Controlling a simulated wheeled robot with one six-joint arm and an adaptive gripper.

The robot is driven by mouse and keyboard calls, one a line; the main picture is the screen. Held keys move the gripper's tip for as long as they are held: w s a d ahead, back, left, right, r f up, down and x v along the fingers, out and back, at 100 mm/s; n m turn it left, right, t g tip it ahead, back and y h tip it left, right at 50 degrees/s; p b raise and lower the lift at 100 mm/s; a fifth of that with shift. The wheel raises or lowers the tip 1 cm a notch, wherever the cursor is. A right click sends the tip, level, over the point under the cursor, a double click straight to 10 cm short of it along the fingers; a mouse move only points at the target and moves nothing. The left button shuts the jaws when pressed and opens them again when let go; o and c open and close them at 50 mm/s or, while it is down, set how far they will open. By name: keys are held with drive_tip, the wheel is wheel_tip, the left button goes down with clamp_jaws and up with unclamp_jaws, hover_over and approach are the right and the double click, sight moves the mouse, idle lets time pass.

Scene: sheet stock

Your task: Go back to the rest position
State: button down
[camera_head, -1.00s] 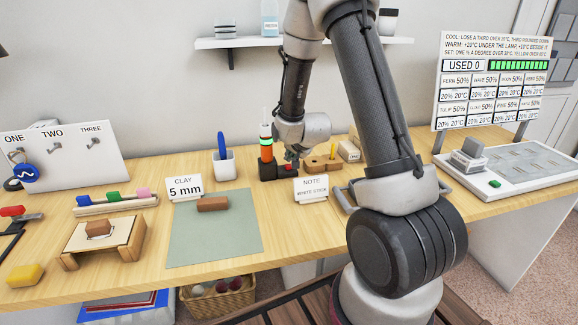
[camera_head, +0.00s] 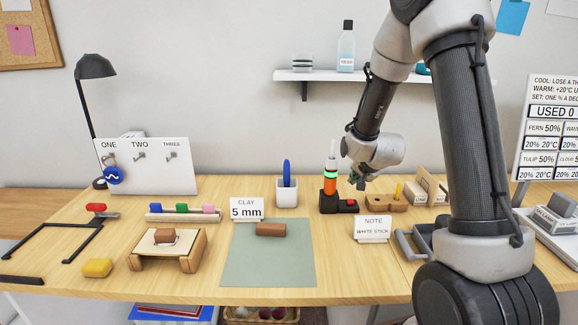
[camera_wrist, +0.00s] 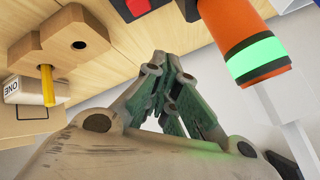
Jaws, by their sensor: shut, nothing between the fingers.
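My gripper (camera_head: 358,182) hangs from my raised arm at the right of the head view, above the back of the table and just right of the signal lamp. In the wrist view its fingers (camera_wrist: 172,85) are closed together with nothing between them. The signal lamp (camera_head: 330,183), orange with a lit green band and a white top, stands on a black base with a red button (camera_head: 351,202). The orange lamp body (camera_wrist: 240,35) is close beside the fingers in the wrist view. The fingertips are small in the head view.
A wooden block with a yellow peg (camera_head: 385,203) stands right of the lamp. A NOTE card (camera_head: 373,229) stands in front. A white cup with a blue tool (camera_head: 287,193) is left of the lamp. A shelf (camera_head: 310,76) hangs above.

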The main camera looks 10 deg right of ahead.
drive_tip(key=s+a+r+n+g+y, duration=0.1)
drive_tip(key=s+r+n, duration=0.1)
drive_tip(key=s+r, duration=0.5)
drive_tip(key=s+a+r+n+g, duration=0.1)
drive_tip(key=s+a+r+n, duration=0.15)
drive_tip(key=s+r, duration=0.4)
drive_tip(key=s+r+n+g, duration=0.1)
drive_tip(key=s+r+n, duration=0.1)
drive_tip(key=s, duration=0.9)
drive_tip(key=s+r+n+g, duration=0.2)
drive_tip(key=s+r+n, duration=0.1)
drive_tip(key=s, duration=0.8)
drive_tip(key=shift+s+d+r+n, duration=0.2)
drive_tip(key=shift+s+d+n, duration=0.15)
